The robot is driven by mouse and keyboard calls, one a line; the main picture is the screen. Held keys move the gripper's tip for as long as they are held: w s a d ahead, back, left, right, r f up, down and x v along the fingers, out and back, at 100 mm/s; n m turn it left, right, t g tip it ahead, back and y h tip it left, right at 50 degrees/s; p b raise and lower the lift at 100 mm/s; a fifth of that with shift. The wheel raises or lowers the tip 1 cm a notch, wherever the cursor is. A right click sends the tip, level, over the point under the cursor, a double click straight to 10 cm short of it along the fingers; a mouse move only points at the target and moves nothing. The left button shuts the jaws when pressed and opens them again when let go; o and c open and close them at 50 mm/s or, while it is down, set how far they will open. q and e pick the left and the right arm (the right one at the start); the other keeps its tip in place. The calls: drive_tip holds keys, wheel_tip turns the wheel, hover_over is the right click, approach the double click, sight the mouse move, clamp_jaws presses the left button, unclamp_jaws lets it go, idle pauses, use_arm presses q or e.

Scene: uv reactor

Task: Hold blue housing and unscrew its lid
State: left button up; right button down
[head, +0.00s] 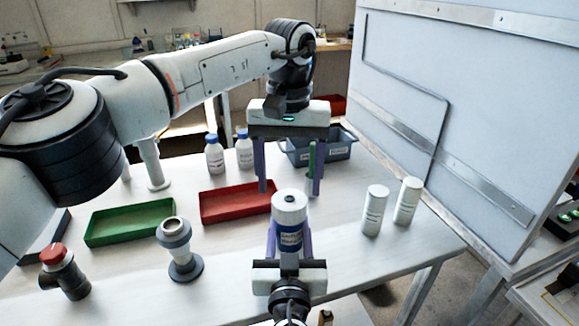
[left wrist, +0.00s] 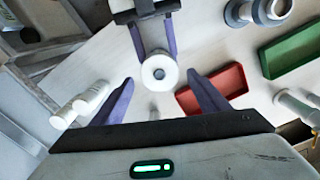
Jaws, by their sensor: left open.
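The blue housing (head: 289,240) has a blue band and a white round lid (head: 290,203) with a dark centre spot. It stands upright between the purple fingers of my right gripper (head: 290,245), which appear closed on its sides at the bottom centre of the head view. My left gripper (head: 290,188) is open and empty, fingers pointing down, above and behind the lid in the head view. In the left wrist view the lid (left wrist: 160,73) shows face-on between the left fingertips, with no contact visible. The housing's lower part is hidden by the right gripper.
A red tray (head: 235,203), a green tray (head: 130,222), a grey-collared fitting (head: 176,245) and a red-capped pipe piece (head: 65,272) are on the left. Two white cylinders (head: 375,210) stand right. A blue-grey bin (head: 335,151) and two blue-capped bottles (head: 214,155) are behind.

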sight(289, 199)
use_arm(q)
drive_tip(key=shift+f, duration=2.6)
